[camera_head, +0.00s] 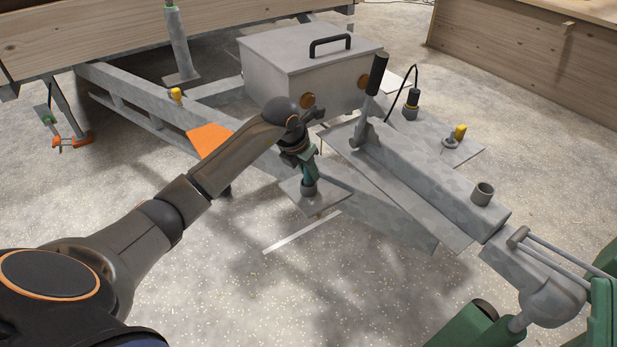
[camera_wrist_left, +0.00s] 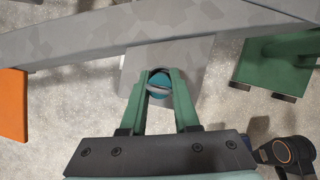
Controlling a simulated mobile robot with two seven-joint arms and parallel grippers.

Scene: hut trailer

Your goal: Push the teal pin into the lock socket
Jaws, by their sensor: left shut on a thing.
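My left gripper (camera_head: 307,173) points down over a small grey plate (camera_head: 323,204) fixed beside the trailer's side beam. It is shut on the teal pin (camera_wrist_left: 159,80), whose rounded top shows between the green fingers in the left wrist view. A short grey upright socket (camera_head: 309,189) stands on the plate directly below the fingers. The pin's lower end is hidden, so I cannot tell how deep it sits in the socket. The plate also shows in the left wrist view (camera_wrist_left: 191,57). My right gripper is not in view.
The grey trailer beam (camera_head: 372,206) runs close behind the plate. An orange plate (camera_head: 209,139) is left of the gripper. A grey lidded box (camera_head: 305,60) stands behind, and a drawbar (camera_head: 430,178) with a lever lies to the right. Speckled floor is clear in front.

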